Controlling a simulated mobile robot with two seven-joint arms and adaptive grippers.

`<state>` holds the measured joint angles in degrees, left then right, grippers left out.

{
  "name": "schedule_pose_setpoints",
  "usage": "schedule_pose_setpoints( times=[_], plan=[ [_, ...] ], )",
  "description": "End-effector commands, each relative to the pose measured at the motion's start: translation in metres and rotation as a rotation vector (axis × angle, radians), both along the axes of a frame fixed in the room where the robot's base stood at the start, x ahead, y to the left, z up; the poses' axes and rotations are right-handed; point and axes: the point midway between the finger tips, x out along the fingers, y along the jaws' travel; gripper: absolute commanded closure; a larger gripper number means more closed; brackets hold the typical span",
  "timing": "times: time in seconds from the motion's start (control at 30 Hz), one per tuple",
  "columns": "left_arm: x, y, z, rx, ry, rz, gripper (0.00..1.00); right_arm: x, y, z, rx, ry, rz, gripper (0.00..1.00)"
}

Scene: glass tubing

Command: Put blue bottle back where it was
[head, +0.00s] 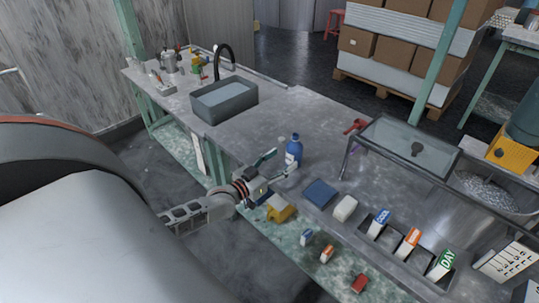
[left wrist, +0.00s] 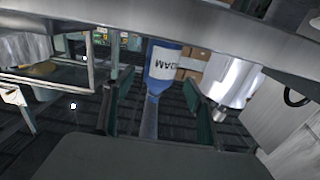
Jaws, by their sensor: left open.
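The blue bottle (head: 294,151) stands upright on the grey workbench, close to its near edge. My left gripper (head: 281,162) is open, just to the left of the bottle and low beside it, with its fingers pointing toward it. In the left wrist view the bottle (left wrist: 162,66) appears upside down with a white label, beyond the fingers and in line with the gap between them. The gap between the fingertips (left wrist: 157,88) looks empty. Whether a finger touches the bottle cannot be told. My right gripper is not in view.
A dark blue square (head: 320,192) and a pale block (head: 345,208) lie right of the bottle. A glass-topped stand (head: 410,145) rises farther right. A sink (head: 224,100) is at the back left. A yellow item (head: 281,210) is below the bench edge. The bench behind the bottle is mostly clear.

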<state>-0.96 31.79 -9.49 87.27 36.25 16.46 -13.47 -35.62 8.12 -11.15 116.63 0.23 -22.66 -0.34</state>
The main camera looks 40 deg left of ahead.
Motion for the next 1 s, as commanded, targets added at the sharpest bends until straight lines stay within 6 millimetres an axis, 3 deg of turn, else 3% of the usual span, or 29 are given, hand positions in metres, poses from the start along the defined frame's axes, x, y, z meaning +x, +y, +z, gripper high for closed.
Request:
schedule_pose_setpoints(
  times=[0.2, 0.47, 0.57, 0.67, 0.7, 0.8, 0.9, 1.0],
  plan=[
    [-0.035, 0.003, 0.001, 0.000, 0.000, 0.000, 0.44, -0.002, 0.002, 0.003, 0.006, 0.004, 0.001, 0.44],
    [-0.056, -0.004, -0.003, 0.001, 0.009, -0.010, 0.44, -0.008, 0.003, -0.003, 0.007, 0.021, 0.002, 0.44],
    [-0.073, -0.038, -0.018, 0.010, 0.052, -0.052, 0.44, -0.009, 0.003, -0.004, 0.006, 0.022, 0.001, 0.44],
    [-0.107, -0.097, -0.038, 0.037, 0.130, -0.121, 0.44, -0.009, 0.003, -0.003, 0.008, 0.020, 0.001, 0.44],
    [-0.124, -0.123, -0.045, 0.054, 0.166, -0.149, 0.44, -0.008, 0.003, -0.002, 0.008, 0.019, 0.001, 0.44],
    [-0.174, -0.176, -0.070, 0.111, 0.286, -0.193, 0.44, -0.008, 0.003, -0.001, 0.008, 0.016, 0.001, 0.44],
    [-0.222, -0.206, -0.101, 0.176, 0.421, -0.204, 0.44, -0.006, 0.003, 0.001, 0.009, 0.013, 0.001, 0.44],
    [-0.256, -0.219, -0.120, 0.227, 0.521, -0.200, 0.44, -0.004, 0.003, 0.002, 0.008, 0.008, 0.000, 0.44]
  ],
)
